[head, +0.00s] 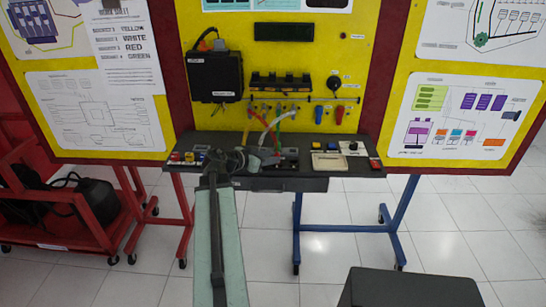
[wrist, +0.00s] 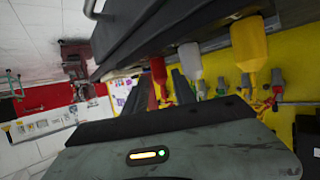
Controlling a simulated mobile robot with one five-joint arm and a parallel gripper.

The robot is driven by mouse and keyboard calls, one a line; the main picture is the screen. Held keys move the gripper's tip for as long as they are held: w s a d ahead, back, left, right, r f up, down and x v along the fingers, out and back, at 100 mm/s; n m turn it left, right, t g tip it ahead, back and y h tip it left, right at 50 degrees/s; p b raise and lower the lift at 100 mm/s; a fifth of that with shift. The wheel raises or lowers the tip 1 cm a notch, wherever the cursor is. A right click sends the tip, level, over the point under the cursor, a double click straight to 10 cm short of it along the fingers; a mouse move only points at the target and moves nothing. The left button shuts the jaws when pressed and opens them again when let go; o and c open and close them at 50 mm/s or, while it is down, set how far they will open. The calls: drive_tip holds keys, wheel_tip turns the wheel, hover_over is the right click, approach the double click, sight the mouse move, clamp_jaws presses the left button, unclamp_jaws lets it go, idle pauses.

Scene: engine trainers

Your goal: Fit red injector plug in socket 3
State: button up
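The red injector plug (wrist: 158,72) shows in the wrist view, just beyond the dark fingers of my gripper (wrist: 161,88). I cannot tell whether the fingers touch it. A white plug (wrist: 188,60) and a larger-looking yellow plug (wrist: 248,45) stand to its right in a row. In the head view my gripper (head: 214,160) is small and dark at the shelf's front left; its finger opening cannot be made out. Coloured cables and connectors hang below the injector rail (head: 315,98) on the yellow panel. Which of these is socket 3 is too small to tell.
A shelf (head: 300,185) under the panel carries small boxes and coloured parts. A black box (head: 214,77) is mounted on the panel's left. A poster (head: 126,45) lists sockets with colours. A red cart (head: 60,215) stands at left.

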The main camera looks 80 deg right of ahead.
drive_tip(key=shift+r+p+v, duration=0.2)
drive_tip(key=shift+p+v, duration=0.25)
drive_tip(key=shift+v, duration=0.7)
drive_tip(key=shift+d, duration=0.1)
wheel_tip(320, 180, up, 5)
drive_tip(key=p, duration=0.5)
drive_tip(key=shift+r, duration=0.1)
drive_tip(key=o, duration=0.6)
